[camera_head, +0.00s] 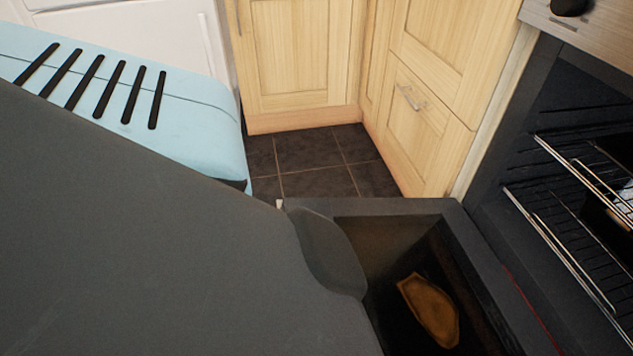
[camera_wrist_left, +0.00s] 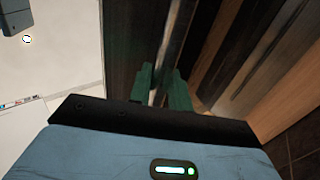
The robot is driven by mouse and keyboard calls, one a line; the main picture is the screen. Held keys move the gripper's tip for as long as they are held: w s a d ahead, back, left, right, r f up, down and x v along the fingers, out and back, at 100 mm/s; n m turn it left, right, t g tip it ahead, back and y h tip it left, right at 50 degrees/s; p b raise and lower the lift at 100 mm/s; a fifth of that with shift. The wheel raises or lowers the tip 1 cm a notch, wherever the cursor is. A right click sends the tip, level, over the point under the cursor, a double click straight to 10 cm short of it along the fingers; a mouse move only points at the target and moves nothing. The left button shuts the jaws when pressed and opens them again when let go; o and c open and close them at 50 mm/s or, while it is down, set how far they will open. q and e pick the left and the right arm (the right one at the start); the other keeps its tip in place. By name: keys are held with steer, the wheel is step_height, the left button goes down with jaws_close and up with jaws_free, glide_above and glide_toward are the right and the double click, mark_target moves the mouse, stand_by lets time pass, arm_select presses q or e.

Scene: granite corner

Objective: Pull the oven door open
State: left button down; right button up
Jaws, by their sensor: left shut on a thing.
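The oven (camera_head: 489,172) stands at the right of the head view, its cavity exposed with wire racks inside. Its door (camera_head: 410,207) is swung well down, its inner side and dark glass facing up, with a brownish reflection in the glass. In the left wrist view my left gripper (camera_wrist_left: 162,82) has its green fingers closed on a pale, bar-like door handle (camera_wrist_left: 171,48). In the head view my dark arm covers the lower left and hides the handle and this gripper. My right gripper is not in view.
Wooden cabinets (camera_head: 300,55) and a drawer with a metal handle (camera_head: 410,98) stand behind the door. A patch of dark tiled floor (camera_head: 318,165) is free between them. A white unit (camera_head: 130,40) stands at the back left.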

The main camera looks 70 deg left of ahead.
arm_select(q)
steer(key=shift+w+a+f+y, duration=0.1)
steer(key=shift+w+a+y, duration=0.05)
steer(key=shift+w+y, duration=0.15)
steer(key=c, duration=1.3)
jaws_free()
steer(key=shift+s, duration=0.1)
steer(key=shift+c, duration=0.2)
steer(key=shift+s, duration=0.1)
steer(key=v, duration=0.7)
steer(key=shift+s+f, duration=0.2)
steer(key=shift+f, duration=0.15)
